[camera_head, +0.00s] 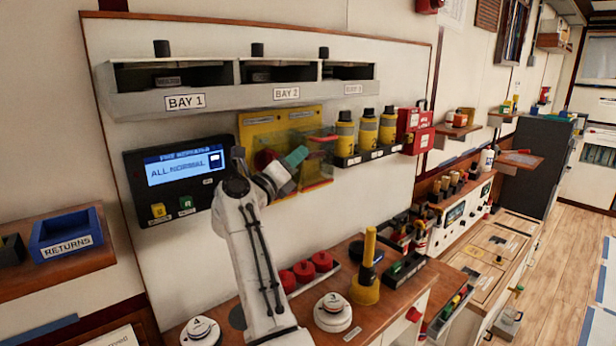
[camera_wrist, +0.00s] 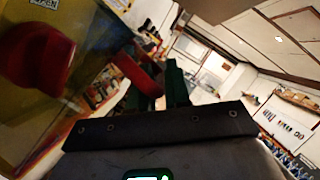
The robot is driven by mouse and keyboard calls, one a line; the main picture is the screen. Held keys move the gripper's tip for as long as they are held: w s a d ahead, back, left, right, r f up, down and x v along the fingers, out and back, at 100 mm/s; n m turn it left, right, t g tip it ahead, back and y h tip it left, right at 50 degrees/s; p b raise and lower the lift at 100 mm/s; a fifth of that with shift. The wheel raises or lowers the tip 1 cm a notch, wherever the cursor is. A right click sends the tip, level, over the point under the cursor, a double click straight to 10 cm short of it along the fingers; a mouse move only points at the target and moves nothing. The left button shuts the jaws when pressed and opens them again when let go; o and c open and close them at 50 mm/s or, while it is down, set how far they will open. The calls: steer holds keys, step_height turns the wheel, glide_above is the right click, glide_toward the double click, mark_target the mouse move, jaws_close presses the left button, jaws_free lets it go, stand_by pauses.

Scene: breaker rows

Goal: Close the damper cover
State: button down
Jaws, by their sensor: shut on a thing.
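The yellow damper panel (camera_head: 262,132) is on the wall board, right of the blue-lit screen. Its clear damper cover (camera_head: 316,160) stands swung out from the panel at the right side, with red parts at its edge. A red knob on the panel is partly hidden by my arm in the head view; it shows large at the left in the wrist view (camera_wrist: 36,55). My gripper (camera_head: 297,156), with green fingers, is at the cover. In the wrist view, the fingers (camera_wrist: 170,88) are shut on a red piece (camera_wrist: 146,78), which looks like the cover's handle.
Yellow-and-black canisters (camera_head: 367,132) stand on a rack close to the right of the cover, with red boxes (camera_head: 415,130) beyond. The bay shelf (camera_head: 235,95) juts out above. Below, a wooden counter holds red knobs (camera_head: 304,270) and a yellow post (camera_head: 368,270).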

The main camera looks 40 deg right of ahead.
mark_target(284, 152)
steer(key=shift+w+d+r+n+t+y+p, duration=0.15)
steer(key=shift+w+r+n+p, duration=0.2)
steer(key=shift+w+n, duration=0.25)
steer(key=shift+w+r+n+t+y+p, duration=0.1)
steer(key=shift+w+r+n+y+p, duration=0.1)
steer(key=shift+w+n+p, duration=0.3)
steer(key=shift+w+d+r+n+t+y+p, duration=0.1)
steer(key=shift+w+r+n+t+y+p, duration=0.15)
steer(key=shift+w+n, duration=0.45)
steer(key=shift+w+r, duration=0.1)
steer(key=shift+r, duration=0.05)
steer(key=c, duration=1.2)
jaws_free()
steer(key=shift+o, duration=0.2)
steer(key=shift+a+f, duration=0.35)
steer(key=shift+f, duration=0.1)
steer(key=b+v, duration=0.3)
steer(key=v, duration=0.7)
steer(key=shift+a+r, duration=0.25)
steer(key=shift+r, duration=0.1)
